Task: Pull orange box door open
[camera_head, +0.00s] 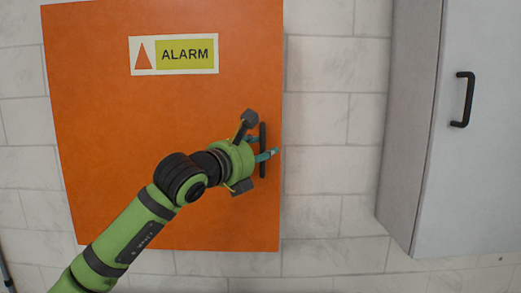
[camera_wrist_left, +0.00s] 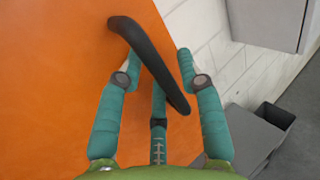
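The orange box door (camera_head: 110,120) fills the left of the head view, with an ALARM label (camera_head: 174,54) near its top. No open gap shows along its right edge. Its black upright handle (camera_head: 263,168) is near that edge. My left gripper (camera_head: 262,147) is at the handle. In the left wrist view, the handle (camera_wrist_left: 152,62) runs slantwise between the teal fingers of my left gripper (camera_wrist_left: 157,56). The fingers are spread, with one on each side and a third below; I cannot tell whether any touches the handle. My right gripper is not in view.
A grey cabinet (camera_head: 475,180) with a black handle (camera_head: 463,99) stands out from the tiled wall at the right. Bare white wall (camera_head: 330,150) lies between it and the orange box. A grey bin (camera_wrist_left: 255,135) shows at the lower right of the left wrist view.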

